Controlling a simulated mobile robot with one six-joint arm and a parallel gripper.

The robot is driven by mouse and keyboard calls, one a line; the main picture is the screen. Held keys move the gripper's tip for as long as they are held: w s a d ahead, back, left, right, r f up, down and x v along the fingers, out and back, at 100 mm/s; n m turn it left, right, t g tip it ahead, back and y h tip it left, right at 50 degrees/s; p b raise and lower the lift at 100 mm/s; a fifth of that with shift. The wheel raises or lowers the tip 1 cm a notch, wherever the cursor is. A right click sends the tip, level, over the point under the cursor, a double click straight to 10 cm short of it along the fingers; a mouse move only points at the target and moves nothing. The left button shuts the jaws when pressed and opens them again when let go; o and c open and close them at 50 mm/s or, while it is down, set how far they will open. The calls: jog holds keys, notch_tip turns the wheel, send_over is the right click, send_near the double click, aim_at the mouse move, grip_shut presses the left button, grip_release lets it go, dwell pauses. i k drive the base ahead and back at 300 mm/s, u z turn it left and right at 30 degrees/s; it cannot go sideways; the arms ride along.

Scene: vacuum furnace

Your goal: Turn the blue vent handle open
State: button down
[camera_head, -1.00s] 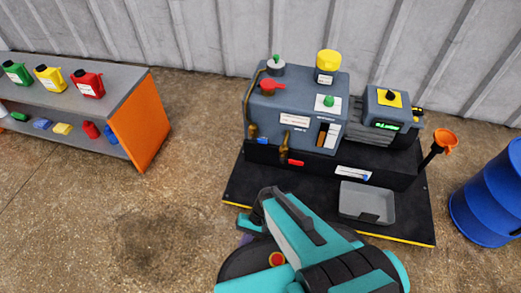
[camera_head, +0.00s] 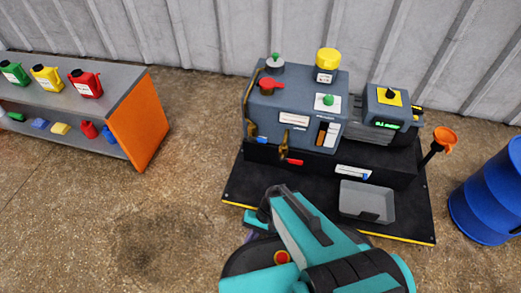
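A blue-grey pump unit (camera_head: 270,105) stands on a black base in the middle of the head view. A small blue handle (camera_head: 262,140) shows low on its left front, beside a brass pipe fitting (camera_head: 251,130). It looks like the vent handle, but its angle is too small to tell. A red handle (camera_head: 294,162) sits just right of it under a second brass fitting. My teal arm fills the bottom centre, in front of and below the unit, apart from the blue handle. My gripper's fingers cannot be made out.
A grey tray (camera_head: 367,202) lies on the black base plate (camera_head: 300,205). An orange funnel (camera_head: 445,138) and blue barrel (camera_head: 490,195) stand at the right. A shelf (camera_head: 125,115) with coloured canisters is at the left. The floor between shelf and unit is clear.

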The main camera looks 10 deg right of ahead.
aim_at(258, 139)
jog(key=z, duration=0.1)
jog(key=k, duration=1.7)
jog(key=u, duration=1.05)
jog(key=i, duration=1)
jog(key=u, duration=0.1)
